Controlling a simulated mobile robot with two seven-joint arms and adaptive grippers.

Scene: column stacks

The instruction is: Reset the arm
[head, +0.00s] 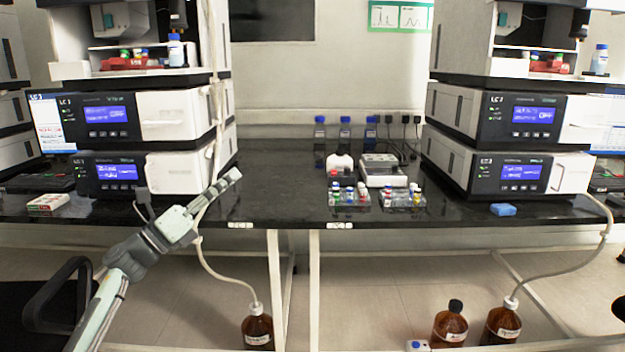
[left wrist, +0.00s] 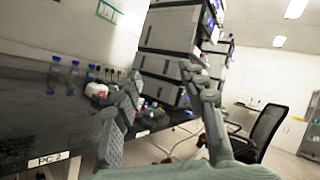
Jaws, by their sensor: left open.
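My left gripper (head: 188,188) comes up from the lower left in the head view, in front of the bench's front edge and below the left instrument stack. Its two fingers are spread wide with nothing between them. The left wrist view also shows the open, empty fingers of this gripper (left wrist: 160,78), with the bench to the left and an instrument stack behind. My right gripper is in neither view.
The black bench (head: 275,192) carries a left instrument stack (head: 188,117) and a right stack (head: 452,105). Vial racks (head: 349,197) and a balance (head: 384,168) stand between. Tubing (head: 205,258) runs to a brown bottle (head: 257,328) on the floor. A chair (head: 62,300) stands lower left.

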